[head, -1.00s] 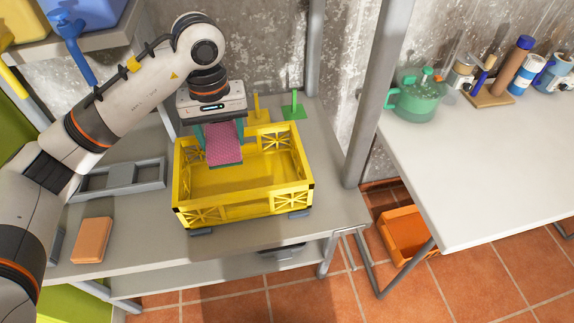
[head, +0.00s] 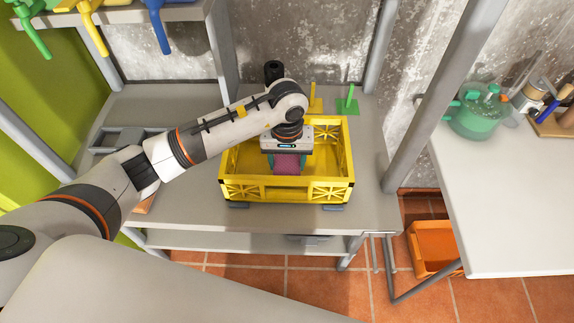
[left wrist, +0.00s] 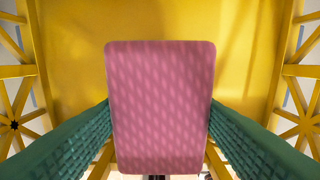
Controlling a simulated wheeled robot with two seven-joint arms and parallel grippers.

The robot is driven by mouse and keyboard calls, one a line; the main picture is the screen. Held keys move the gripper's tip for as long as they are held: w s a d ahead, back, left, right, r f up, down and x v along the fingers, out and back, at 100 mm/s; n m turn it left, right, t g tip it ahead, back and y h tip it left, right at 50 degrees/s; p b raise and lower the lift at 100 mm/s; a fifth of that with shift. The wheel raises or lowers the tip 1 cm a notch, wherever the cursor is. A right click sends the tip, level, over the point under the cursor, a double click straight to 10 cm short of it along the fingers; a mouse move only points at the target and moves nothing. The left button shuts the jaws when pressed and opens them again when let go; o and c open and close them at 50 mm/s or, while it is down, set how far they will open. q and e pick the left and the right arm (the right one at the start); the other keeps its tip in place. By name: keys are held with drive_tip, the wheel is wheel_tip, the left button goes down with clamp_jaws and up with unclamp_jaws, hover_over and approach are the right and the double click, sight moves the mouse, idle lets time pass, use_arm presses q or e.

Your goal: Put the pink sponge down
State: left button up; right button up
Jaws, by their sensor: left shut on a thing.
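The pink sponge (head: 287,164) is inside the yellow crate (head: 285,189), below my left gripper (head: 287,160). In the left wrist view the sponge (left wrist: 160,110) sits between two green fingers (left wrist: 160,125), which press on its left and right sides. The crate's yellow floor (left wrist: 75,30) and lattice walls show around it. My left gripper is shut on the sponge. Whether the sponge touches the crate floor cannot be told. My right gripper is not in view.
The crate stands on a grey shelf table (head: 190,212). Behind it are a green stand (head: 347,105) and a yellow one (head: 315,100). A grey rack (head: 125,138) lies to the left. A white table (head: 490,200) with a green pot (head: 478,112) is at right, an orange bin (head: 435,245) below.

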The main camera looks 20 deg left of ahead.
sight(287, 163)
use_arm(q)
wheel_tip(287, 163, down, 3)
drive_tip(key=shift+f, duration=0.1)
drive_tip(key=shift+f, duration=0.2)
drive_tip(key=o, duration=0.9)
drive_tip(key=shift+r, duration=0.1)
drive_tip(key=shift+o, duration=0.2)
